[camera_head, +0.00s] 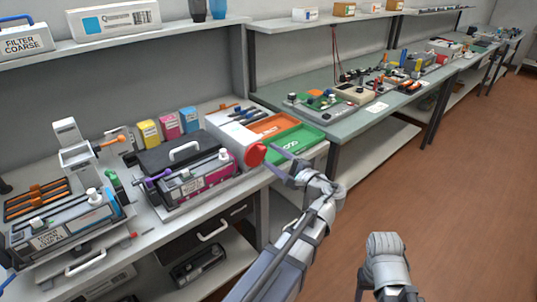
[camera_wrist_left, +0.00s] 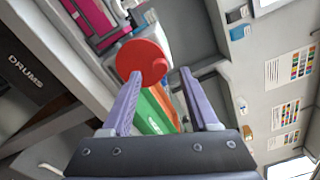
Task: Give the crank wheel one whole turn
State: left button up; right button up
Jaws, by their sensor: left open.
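In the left wrist view the fingers (camera_wrist_left: 160,76) are spread, with the wheel nearer the left finger; contact cannot be told. My right arm (camera_head: 385,262) shows low in the head view, its finger opening unclear.
Green (camera_head: 295,140) and orange (camera_head: 273,124) trays lie behind the wheel. Yellow, magenta and blue toner boxes (camera_head: 169,125) stand behind the unit. Another cartridge machine (camera_head: 65,225) is at the left. The floor (camera_head: 450,190) at the right is clear.

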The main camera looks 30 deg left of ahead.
pick_arm(q)
jog(key=v, duration=0.5)
dwell(0.4)
jog(key=s+d+f+n+g+h+p, duration=0.2)
jog(key=s+d+f+h+p, duration=0.3)
jog(key=d, duration=0.5)
jog(key=s+d+f+n+g+h+p, duration=0.3)
jog(key=s+d+f+g+h+p, duration=0.2)
jog(key=s+d+h, duration=0.5)
jog(key=shift+s+p, duration=0.9)
